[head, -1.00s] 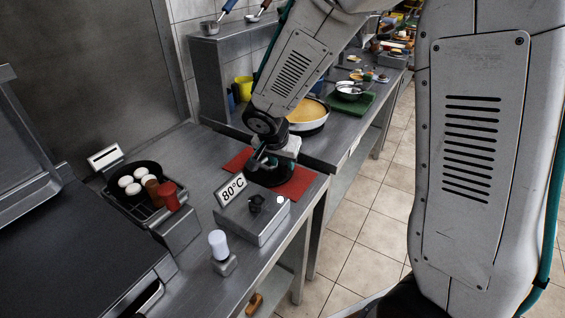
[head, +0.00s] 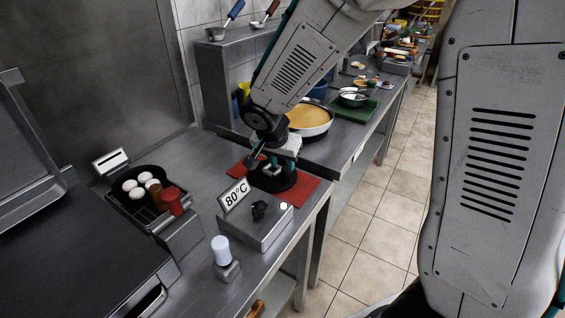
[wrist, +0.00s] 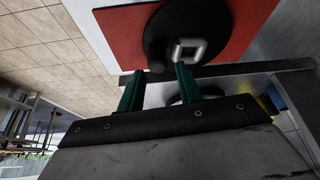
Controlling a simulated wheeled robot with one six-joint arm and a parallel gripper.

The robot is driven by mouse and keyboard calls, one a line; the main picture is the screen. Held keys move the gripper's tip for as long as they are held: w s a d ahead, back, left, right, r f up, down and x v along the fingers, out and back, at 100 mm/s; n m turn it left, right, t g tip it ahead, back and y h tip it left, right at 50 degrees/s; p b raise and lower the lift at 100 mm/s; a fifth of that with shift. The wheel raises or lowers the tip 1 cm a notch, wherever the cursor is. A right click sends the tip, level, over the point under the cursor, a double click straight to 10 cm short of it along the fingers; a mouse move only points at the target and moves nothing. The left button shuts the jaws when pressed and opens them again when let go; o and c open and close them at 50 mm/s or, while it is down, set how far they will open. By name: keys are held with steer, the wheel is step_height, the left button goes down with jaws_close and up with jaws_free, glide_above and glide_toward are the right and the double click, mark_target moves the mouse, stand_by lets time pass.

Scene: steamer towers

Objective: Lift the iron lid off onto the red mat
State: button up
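The iron lid (head: 286,181) is a black round disc lying flat on the red mat (head: 306,190) in the head view. In the wrist view the lid (wrist: 160,28) lies on the red mat (wrist: 113,35), and its pale square handle (wrist: 188,50) stands near the tip of one finger. My gripper (head: 270,167) is just above the lid. In the wrist view my gripper (wrist: 160,71) has its two green fingers apart with nothing between them. The arm hides part of the lid and mat in the head view.
A grey box with a knob (head: 259,210) and an 80°C sign (head: 236,196) stands in front of the mat. A pan of yellow food (head: 308,120) is behind it.

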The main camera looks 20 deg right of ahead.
steer(key=shift+w+a+v, duration=0.1)
steer(key=shift+v, duration=0.65)
steer(key=shift+w+a+v, duration=0.1)
steer(key=shift+v, duration=0.6)
steer(key=o, duration=0.6)
steer(key=v, duration=0.8)
steer(key=shift+w, duration=0.1)
